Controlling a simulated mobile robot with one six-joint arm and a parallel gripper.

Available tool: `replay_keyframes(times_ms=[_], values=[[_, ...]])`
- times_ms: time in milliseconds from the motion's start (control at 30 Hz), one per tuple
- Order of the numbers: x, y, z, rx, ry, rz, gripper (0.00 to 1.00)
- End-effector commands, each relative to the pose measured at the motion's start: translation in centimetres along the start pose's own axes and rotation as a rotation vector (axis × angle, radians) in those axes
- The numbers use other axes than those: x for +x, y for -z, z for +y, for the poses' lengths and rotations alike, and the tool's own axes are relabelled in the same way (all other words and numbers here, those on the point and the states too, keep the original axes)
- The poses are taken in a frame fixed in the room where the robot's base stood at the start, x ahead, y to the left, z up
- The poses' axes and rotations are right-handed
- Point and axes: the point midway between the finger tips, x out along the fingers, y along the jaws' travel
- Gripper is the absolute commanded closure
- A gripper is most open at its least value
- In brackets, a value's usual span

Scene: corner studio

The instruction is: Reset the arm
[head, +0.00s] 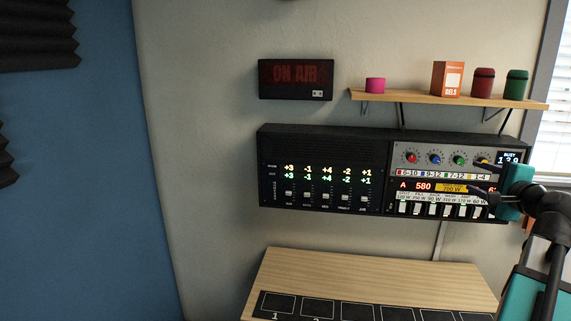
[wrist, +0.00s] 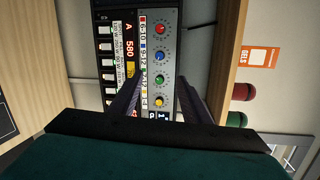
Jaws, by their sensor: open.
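My gripper (head: 478,177) is at the right side of the head view, in front of the right end of the wall panel (head: 322,170). Its two dark fingers are apart with nothing between them. In the wrist view the fingers (wrist: 160,80) point at the panel's coloured knobs and lit display, with a gap between them. My teal and black arm comes in from the right edge of the head view. I cannot tell whether a fingertip touches the panel.
An unlit ON AIR sign (head: 296,79) hangs left. A wooden table (head: 350,276) with numbered squares stands below.

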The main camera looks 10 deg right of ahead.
Motion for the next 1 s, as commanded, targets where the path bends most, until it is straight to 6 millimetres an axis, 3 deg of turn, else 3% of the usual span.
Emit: replay_keyframes(times_ms=[167,500,733,1000], values=[[3.0,-2.4,4.5,-0.062,-0.085,-0.038,0.57],[9.2,-10.1,17.8,-0.281,-0.327,-0.174,0.57],[11.3,-15.8,27.2,-0.453,-0.482,-0.292,0.57],[11.5,-22.4,38.0,-0.674,-0.651,-0.453,0.57]])
